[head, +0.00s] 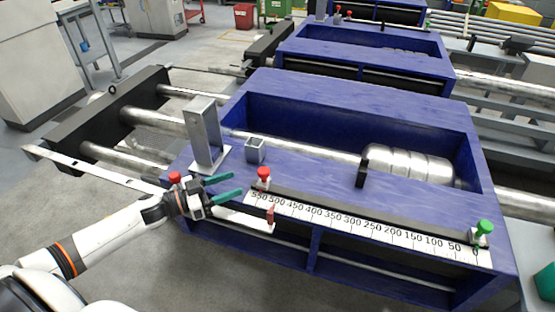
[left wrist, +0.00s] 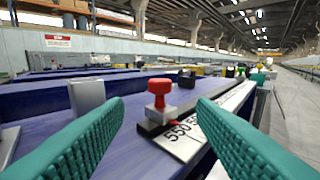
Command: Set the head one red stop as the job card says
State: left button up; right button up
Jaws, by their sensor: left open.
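The red stop (head: 264,176), a red knob on a small grey block, stands at the high end of the white scale (head: 365,228) on the nearest blue head, close to the 550 mark. It also shows upright in the left wrist view (left wrist: 160,92), ahead of and between my fingers, touched by neither. My left gripper (head: 237,184) is open and empty, its teal fingers pointing at the stop from the left with a short gap. A green knob (head: 484,228) stands at the 0 end. My right gripper is not in view. I see no readable job card.
A grey upright post (head: 205,135) and a small square grey socket (head: 255,151) stand on the blue frame near my gripper. Another red knob (head: 174,177) is beside my wrist. A black upright block (head: 362,173) stands behind the scale. A second blue head (head: 365,68) is farther back.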

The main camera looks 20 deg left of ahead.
aim_at(270, 178)
pick_arm(q)
jog(key=shift+w, duration=0.15)
jog(key=shift+w+d+r, duration=0.1)
jog(key=shift+w+d, duration=0.1)
jog(key=x, duration=0.4)
jog(key=shift+s+r, duration=0.1)
jog(key=shift+r, duration=0.1)
jog(key=x, duration=0.5)
jog(key=p+x, duration=0.1)
jog(key=x, duration=0.1)
jog(key=shift+d+f, duration=0.2)
jog(key=shift+f, duration=0.1)
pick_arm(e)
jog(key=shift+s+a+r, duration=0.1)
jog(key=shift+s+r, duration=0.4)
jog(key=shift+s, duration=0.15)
pick_arm(q)
jog(key=shift+c, duration=0.5)
